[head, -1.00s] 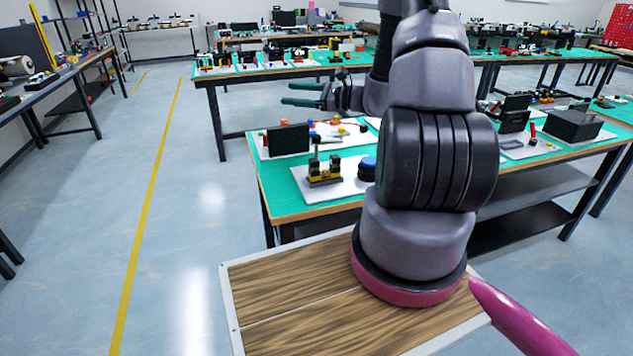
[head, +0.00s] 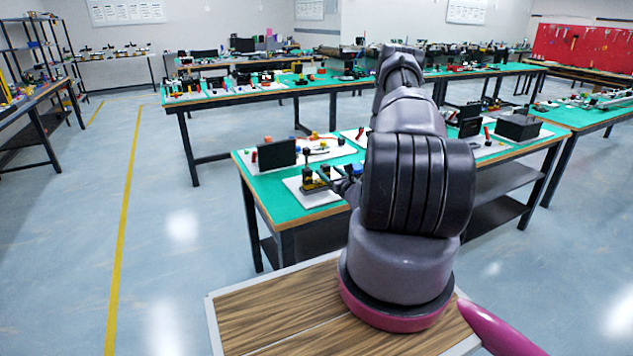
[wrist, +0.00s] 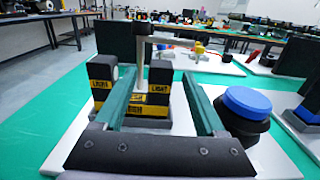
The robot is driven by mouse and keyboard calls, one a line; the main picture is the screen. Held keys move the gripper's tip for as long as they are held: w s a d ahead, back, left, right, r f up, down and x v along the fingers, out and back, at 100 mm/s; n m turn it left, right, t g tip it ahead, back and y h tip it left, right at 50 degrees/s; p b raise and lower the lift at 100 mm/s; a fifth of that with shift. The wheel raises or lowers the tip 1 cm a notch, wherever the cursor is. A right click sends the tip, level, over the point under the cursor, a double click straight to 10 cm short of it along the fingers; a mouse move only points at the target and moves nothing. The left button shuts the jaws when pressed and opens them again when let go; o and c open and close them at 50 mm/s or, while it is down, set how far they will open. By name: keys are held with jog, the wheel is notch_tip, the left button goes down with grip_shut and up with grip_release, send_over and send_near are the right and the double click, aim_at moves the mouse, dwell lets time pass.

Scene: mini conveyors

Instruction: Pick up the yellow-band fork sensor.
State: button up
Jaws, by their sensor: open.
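The yellow-band fork sensor (wrist: 147,110) is a black U-shaped block with two upright towers, yellow labels and a yellow band low down. It stands on a white board, and a grey post with a black top rises between its towers in the wrist view. In the head view the sensor (head: 314,183) is partly hidden by my gripper (head: 343,183). In the wrist view my gripper (wrist: 154,76) is open, its two green fingers reaching toward the sensor. The left finger overlaps the left tower's inner side; the right finger lies right of the right tower. Contact cannot be told.
A blue-topped round black button (wrist: 247,103) stands close to the right finger. A dark upright panel (head: 277,154) is behind the sensor on the green table (head: 262,187). A black box (head: 517,127) sits farther right. Open floor lies to the left.

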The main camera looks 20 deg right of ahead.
jog(key=w, duration=0.6)
jog(key=shift+r, duration=0.2)
grip_shut()
